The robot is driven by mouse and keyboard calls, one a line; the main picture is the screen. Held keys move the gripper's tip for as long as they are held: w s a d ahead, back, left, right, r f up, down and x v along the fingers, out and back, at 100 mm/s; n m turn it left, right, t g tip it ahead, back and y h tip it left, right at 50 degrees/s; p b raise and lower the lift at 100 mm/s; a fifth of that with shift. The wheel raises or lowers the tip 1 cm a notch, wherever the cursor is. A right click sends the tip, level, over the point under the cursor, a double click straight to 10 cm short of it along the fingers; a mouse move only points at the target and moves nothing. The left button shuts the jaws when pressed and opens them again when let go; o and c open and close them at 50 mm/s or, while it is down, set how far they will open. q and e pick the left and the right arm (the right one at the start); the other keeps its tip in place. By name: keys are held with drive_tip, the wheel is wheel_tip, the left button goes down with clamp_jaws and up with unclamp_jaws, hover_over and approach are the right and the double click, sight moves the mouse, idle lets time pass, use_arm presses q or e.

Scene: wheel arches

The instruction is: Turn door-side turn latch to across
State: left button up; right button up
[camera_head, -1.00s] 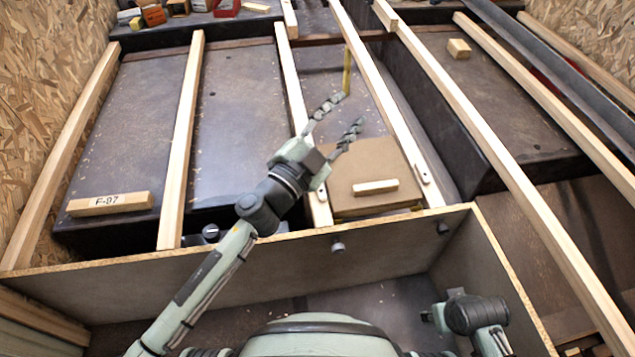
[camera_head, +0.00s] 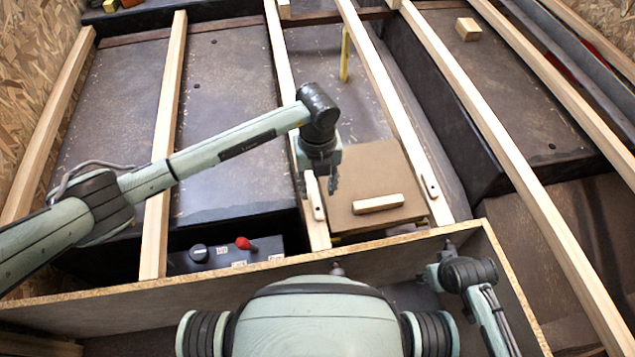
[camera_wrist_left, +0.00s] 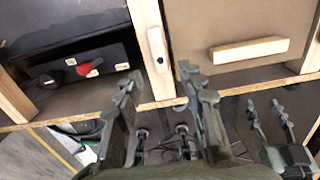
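Two small wooden turn latches sit on the battens beside a brown panel (camera_head: 362,170) with a wooden grip bar (camera_head: 378,204). The left latch (camera_head: 315,197) and the right latch (camera_head: 431,186) both lie along their battens. I cannot tell which is door-side. My left gripper (camera_head: 319,184) points down over the left latch, partly hidden by its own wrist. In the left wrist view my left gripper (camera_wrist_left: 163,92) is open, its fingers apart, with the left latch (camera_wrist_left: 158,49) upright beyond the gap, untouched as far as I can see. My right gripper (camera_wrist_left: 270,115) is open and empty.
A dark box with a black knob (camera_head: 199,253) and a red-handled switch (camera_head: 245,244) lies left of the left latch. A low board wall (camera_head: 400,254) stands between my body and the panel. A yellow strip (camera_head: 345,55) stands behind the panel; a wood block (camera_head: 467,28) lies far right.

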sight(318, 208)
use_arm(q)
drive_tip(key=shift+a+f, duration=0.1)
drive_tip(key=shift+f, duration=0.2)
drive_tip(key=f, duration=0.3)
drive_tip(key=shift+s+f, duration=0.25)
drive_tip(key=shift+f, duration=0.1)
wheel_tip(318, 208, down, 2)
drive_tip(key=shift+f, duration=0.15)
drive_tip(key=shift+w+f, duration=0.1)
drive_tip(key=shift+f, duration=0.35)
use_arm(e)
drive_tip(key=shift+s+a+r, duration=0.1)
drive_tip(key=shift+s+r, duration=0.1)
drive_tip(key=shift+s, duration=0.55)
use_arm(q)
clamp_jaws()
use_arm(e)
drive_tip(key=shift+s+f, duration=0.1)
drive_tip(key=shift+f, duration=0.05)
